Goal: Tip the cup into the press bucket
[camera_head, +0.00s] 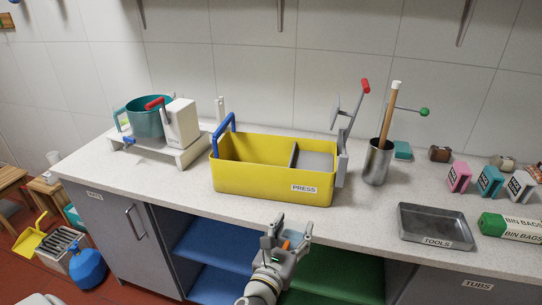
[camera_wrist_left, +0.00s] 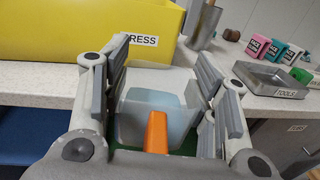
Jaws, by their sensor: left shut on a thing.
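The yellow press bucket (camera_head: 240,178), labelled PRESS, stands on the counter with a blue handle at its left and a grey insert at its right. Its front wall also shows at the top of the left wrist view (camera_wrist_left: 85,30). My left gripper (camera_head: 287,232) is in front of the counter edge, below and apart from the bucket. It is shut on a pale, translucent cup (camera_wrist_left: 135,120) with an orange part (camera_wrist_left: 157,132) facing the wrist. In the head view, the fingers mostly hide the cup. What is inside the cup is unclear. My right gripper is out of view.
A grey lever with a red grip (camera_head: 365,86) rises at the bucket's right end. Beside it stands a metal canister (camera_head: 377,163) holding long tools. A TOOLS tray (camera_head: 432,220) is at the right, a teal pot (camera_head: 146,124) at the left. The counter before the bucket is clear.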

